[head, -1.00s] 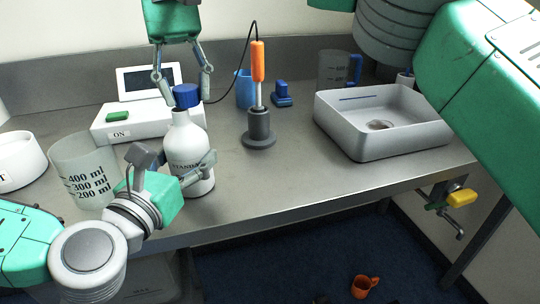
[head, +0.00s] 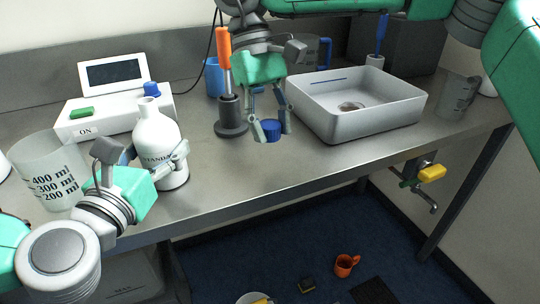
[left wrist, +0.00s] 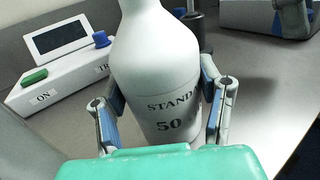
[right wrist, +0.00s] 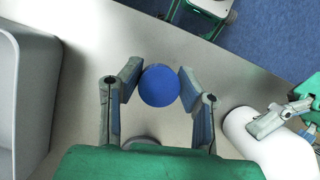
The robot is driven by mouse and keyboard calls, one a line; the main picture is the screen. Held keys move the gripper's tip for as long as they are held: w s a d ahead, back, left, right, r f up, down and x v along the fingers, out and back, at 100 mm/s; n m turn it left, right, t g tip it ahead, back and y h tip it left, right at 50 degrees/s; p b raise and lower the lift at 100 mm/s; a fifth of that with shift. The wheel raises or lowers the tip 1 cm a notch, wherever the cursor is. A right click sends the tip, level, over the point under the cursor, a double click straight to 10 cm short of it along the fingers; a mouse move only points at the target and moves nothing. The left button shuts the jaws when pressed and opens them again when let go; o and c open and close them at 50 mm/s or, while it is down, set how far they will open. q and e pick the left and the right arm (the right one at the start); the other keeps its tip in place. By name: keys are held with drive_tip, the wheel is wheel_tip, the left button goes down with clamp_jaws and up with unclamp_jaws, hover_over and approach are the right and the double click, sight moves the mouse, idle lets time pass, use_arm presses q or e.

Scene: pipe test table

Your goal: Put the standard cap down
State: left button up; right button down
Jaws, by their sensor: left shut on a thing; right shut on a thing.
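The blue standard cap (head: 271,130) is between the fingertips of my right gripper (head: 270,132), low over the bare table in front of the orange-handled probe and left of the sink. I cannot tell whether the cap touches the table. In the right wrist view the round cap (right wrist: 159,86) sits between both fingertips. My left gripper (head: 157,160) is shut around the white standard bottle (head: 157,130), which stands upright with its neck uncapped. In the left wrist view the bottle (left wrist: 158,60) fills the space between the fingers.
A white meter (head: 115,115) with a blue knob (head: 151,89) stands behind the bottle. A beaker (head: 50,180) is left of my left gripper. The probe stand (head: 230,115) and grey sink (head: 345,125) flank the cap. Free table lies in front, up to the edge.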

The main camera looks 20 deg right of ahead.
sight(273, 167)
drive_tip(key=shift+f, duration=2.95)
drive_tip(key=shift+f, duration=0.25)
use_arm(q)
drive_tip(key=shift+a, duration=0.1)
use_arm(e)
drive_tip(key=c, duration=1.1)
unclamp_jaws()
drive_tip(key=shift+f, duration=0.15)
drive_tip(key=v, duration=1.3)
drive_tip(key=shift+s, duration=0.25)
use_arm(q)
drive_tip(key=o, duration=1.4)
drive_tip(key=shift+c, duration=0.2)
